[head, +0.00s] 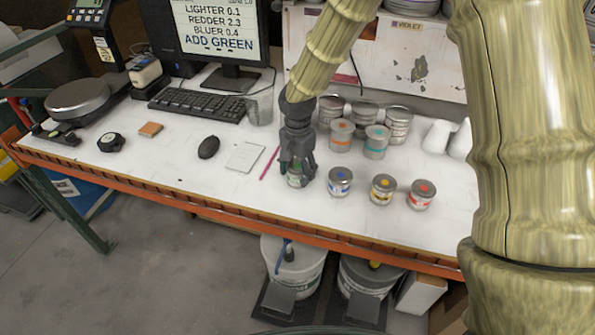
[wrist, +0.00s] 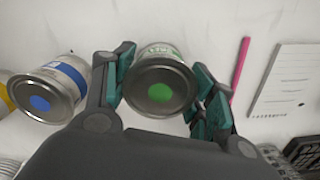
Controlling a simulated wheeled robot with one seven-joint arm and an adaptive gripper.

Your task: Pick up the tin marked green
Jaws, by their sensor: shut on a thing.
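The green-marked tin (wrist: 160,88) has a grey lid with a green dot and sits between my gripper's (wrist: 165,90) teal-padded fingers in the wrist view. My gripper is shut on it. In the head view my gripper (head: 297,172) points down over the front part of the bench, and a green-labelled part of the tin (head: 294,181) shows between the fingers. Most of the tin is hidden there. I cannot tell whether its base touches the bench.
A blue-dot tin (head: 340,182) stands close to the right, then yellow (head: 382,190) and red (head: 421,195) ones. Orange (head: 341,135) and teal (head: 376,142) tins stand behind. A pink pencil (head: 270,163) and notepad (head: 245,157) lie to the left. The bench's front edge is near.

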